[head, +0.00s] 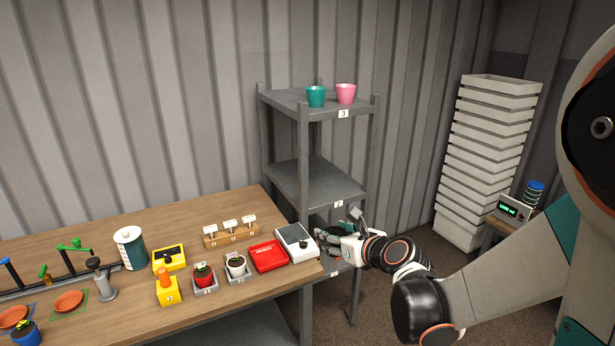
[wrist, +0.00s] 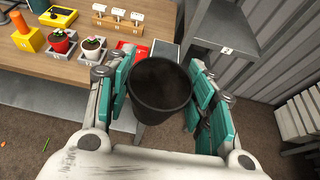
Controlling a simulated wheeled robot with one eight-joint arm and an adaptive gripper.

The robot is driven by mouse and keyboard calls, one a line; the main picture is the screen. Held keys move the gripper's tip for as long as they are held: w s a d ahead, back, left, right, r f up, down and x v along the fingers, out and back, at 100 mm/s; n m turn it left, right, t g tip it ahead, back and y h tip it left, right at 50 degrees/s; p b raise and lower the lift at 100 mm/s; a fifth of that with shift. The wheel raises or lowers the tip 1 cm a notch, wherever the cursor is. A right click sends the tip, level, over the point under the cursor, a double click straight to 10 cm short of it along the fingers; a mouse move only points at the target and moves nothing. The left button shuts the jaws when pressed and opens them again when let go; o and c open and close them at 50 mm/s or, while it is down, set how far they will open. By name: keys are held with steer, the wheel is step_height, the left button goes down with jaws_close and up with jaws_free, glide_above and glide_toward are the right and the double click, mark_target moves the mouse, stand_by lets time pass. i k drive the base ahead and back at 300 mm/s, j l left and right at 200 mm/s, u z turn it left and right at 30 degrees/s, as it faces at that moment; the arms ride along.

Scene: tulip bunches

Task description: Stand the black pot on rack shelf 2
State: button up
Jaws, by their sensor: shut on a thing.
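The black pot (wrist: 160,92) is upright between the teal fingers of my gripper (wrist: 160,100) in the wrist view, and the gripper is shut on it. The pot looks empty. In the head view my gripper (head: 338,238) is at the rack's front, beside the table's right end and below the level of shelf 2; the pot is mostly hidden there. Rack shelf 2 (head: 312,182), the grey middle shelf with a "2" label, is bare. It also shows in the wrist view (wrist: 228,22), ahead and to the right of the pot.
The top shelf (head: 285,97) holds a teal pot (head: 316,97) and a pink pot (head: 346,93). Rack posts flank shelf 2. The wooden table (head: 190,228) at left carries a scale (head: 296,243), a red tray (head: 268,256) and potted plants. Stacked white trays (head: 485,160) stand at right.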

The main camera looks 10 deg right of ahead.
mark_target(325, 190)
steer(key=i+j+z, duration=0.1)
steer(key=i+z, duration=0.15)
steer(key=i, duration=1.45)
